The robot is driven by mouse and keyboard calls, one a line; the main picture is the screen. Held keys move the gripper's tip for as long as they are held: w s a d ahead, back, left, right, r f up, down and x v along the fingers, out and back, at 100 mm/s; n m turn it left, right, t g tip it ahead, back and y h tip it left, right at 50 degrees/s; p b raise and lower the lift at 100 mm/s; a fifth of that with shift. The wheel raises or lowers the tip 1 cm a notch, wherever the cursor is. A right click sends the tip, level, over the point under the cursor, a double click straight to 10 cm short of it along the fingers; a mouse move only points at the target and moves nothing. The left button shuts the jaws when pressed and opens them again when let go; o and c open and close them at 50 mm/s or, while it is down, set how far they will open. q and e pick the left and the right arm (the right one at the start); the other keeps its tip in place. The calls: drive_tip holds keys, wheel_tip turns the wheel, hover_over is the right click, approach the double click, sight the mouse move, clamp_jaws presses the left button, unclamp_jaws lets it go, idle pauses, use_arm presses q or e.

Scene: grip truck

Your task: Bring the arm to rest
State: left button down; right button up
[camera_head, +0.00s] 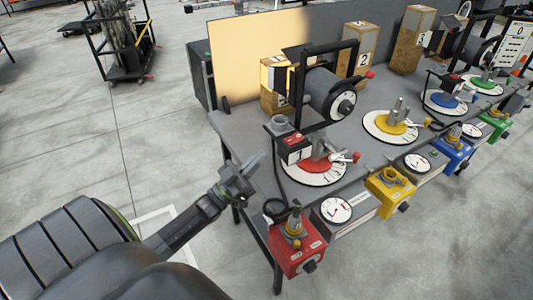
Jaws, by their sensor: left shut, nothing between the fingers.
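My left gripper (241,180) comes in from the lower left at the end of my arm. It is shut and holds nothing. It is in the air beside the left end of the grey workbench (240,135), apart from the red valve box (298,250). My right gripper is not in view.
The bench carries red (316,168), yellow (392,125), blue (444,100) and green dials. A black-framed motor (330,92) stands behind them. Yellow (388,185) and other coloured boxes line the front edge. The floor (105,130) left of the bench is clear; a wheeled rack (125,45) stands farther back.

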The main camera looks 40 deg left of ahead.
use_arm(q)
drive_tip(key=shift+s+a+f, duration=0.1)
drive_tip(key=shift+s+f, duration=0.15)
drive_tip(key=shift+s, duration=0.05)
idle(0.4)
